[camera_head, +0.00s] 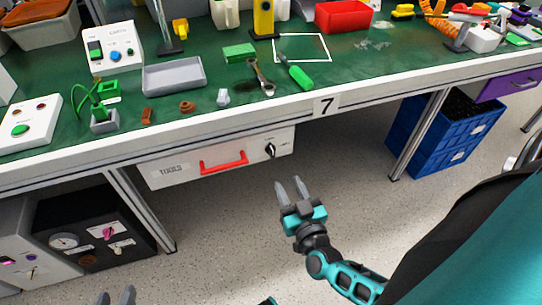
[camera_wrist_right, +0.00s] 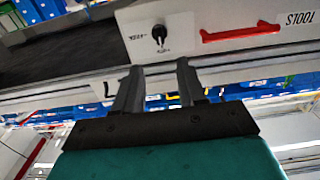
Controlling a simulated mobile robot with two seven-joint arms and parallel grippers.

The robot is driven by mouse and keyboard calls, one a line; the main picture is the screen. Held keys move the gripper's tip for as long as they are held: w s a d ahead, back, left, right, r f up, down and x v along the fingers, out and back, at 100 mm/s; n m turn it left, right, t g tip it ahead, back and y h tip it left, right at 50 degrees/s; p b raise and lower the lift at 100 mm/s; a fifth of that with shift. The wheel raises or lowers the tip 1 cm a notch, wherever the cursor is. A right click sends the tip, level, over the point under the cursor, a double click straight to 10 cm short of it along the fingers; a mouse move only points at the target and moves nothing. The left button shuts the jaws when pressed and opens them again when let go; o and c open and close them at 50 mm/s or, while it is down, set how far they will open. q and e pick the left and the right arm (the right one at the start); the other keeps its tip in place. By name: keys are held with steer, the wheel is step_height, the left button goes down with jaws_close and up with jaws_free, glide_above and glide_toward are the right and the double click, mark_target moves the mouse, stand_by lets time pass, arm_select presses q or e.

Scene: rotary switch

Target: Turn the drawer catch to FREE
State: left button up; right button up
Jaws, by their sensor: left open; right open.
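The white TOOLS drawer (camera_head: 190,172) hangs under the workbench, shut, with a red handle (camera_head: 224,162). Its catch is a small black rotary knob (camera_head: 271,150) on the right part of the front. The wrist view is upside down and shows the knob (camera_wrist_right: 158,33) with small lettering beside and below it, too small to read surely. My right gripper (camera_head: 290,190) is open and empty, in front of and below the knob, fingers pointing toward the drawer. In the wrist view its fingertips (camera_wrist_right: 158,70) are apart from the knob. My left gripper (camera_head: 116,295) is open at the bottom left edge, mostly cut off.
The bench top (camera_head: 330,85) overhangs the drawer and carries tools and trays. A bench leg (camera_head: 145,210) stands left of the drawer, beside a black panel box (camera_head: 90,235). Blue crates (camera_head: 445,130) stand at the right. The space before the knob is clear.

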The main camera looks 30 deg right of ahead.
mark_target(273, 153)
steer(key=b+x, duration=0.2)
steer(key=x, duration=0.9)
steer(key=shift+w+r, duration=0.1)
steer(key=shift+w, duration=0.15)
jaws_close()
